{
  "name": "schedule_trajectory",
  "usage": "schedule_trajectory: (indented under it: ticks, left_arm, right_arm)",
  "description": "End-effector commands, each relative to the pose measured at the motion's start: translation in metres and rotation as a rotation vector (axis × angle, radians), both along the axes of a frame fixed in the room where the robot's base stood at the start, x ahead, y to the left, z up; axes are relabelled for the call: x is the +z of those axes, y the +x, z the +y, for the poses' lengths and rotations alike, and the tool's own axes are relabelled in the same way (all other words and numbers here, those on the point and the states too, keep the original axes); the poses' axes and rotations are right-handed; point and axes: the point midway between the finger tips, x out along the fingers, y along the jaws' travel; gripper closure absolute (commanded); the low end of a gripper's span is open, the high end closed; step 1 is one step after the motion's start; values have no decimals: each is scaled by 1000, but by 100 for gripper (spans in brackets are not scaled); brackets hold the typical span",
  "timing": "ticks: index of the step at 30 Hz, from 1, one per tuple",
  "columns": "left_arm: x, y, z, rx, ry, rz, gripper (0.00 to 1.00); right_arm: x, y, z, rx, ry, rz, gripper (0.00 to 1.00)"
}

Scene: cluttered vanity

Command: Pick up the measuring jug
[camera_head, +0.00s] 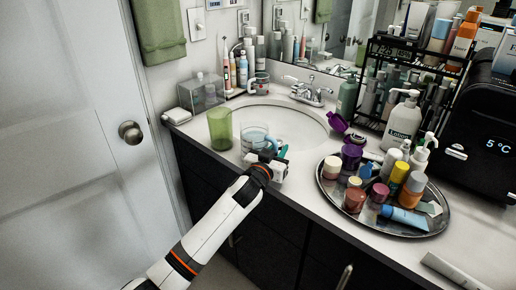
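A clear vessel with a bluish tint (254,136), which looks like the measuring jug, stands upright on the counter at the front left rim of the sink. My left gripper (270,158) is at its near right side, low by the counter edge. The gripper's wrist hides part of the fingers, so I cannot tell whether they are open or shut, or whether they touch the jug. A small teal item (283,151) shows just beside the gripper. My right gripper is not in view.
A green tumbler (220,129) stands close left of the jug. A round metal tray (414,229) crowded with bottles and jars lies to the right. The sink basin (297,122) and faucet (311,94) are behind. A purple item (338,122) sits by the sink's right rim.

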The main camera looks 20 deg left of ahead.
Motion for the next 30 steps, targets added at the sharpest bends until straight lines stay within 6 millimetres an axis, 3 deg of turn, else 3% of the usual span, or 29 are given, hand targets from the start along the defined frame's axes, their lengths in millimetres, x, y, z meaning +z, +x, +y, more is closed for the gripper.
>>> schedule_trajectory:
  ticks: [1,5,16,30]
  left_arm:
    - [0,0,0,0,0,0,77]
    - [0,0,0,0,0,0,99]
    - [7,0,0,0,1,-6,100]
    - [88,0,0,0,1,-8,100]
  right_arm:
    - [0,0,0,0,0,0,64]
    - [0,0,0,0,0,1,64]
    - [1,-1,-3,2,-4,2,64]
    - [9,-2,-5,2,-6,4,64]
